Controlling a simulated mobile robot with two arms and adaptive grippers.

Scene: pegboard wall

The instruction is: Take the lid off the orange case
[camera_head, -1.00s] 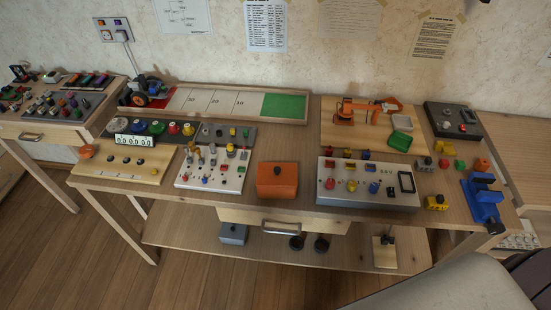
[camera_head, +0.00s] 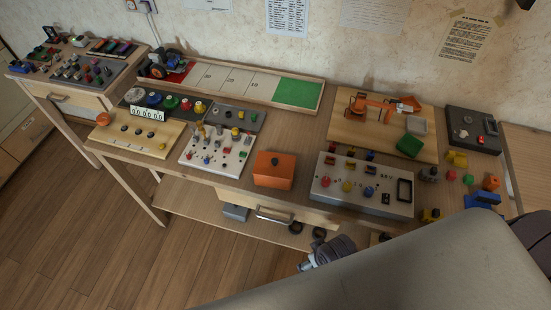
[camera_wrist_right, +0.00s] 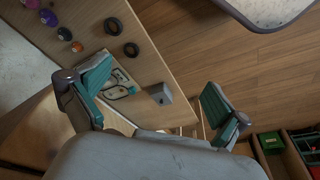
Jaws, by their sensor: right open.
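The orange case (camera_head: 273,174) stands closed near the front edge of the workbench. Its orange lid (camera_head: 283,158) is on, with a small dark knob (camera_head: 275,160) on top. My right gripper (camera_head: 308,264) is low in front of the bench, below and to the right of the case, and partly hidden by my own arm. The right wrist view shows its two teal-padded fingers (camera_wrist_right: 156,80) spread wide with nothing between them. The case does not show in that view. My left gripper is not in view.
A white switch panel (camera_head: 216,152) stands left of the case and a grey control box (camera_head: 362,186) close on its right. A lower shelf (camera_head: 190,204) holds a grey box (camera_head: 236,212) and dark rings (camera_head: 296,228).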

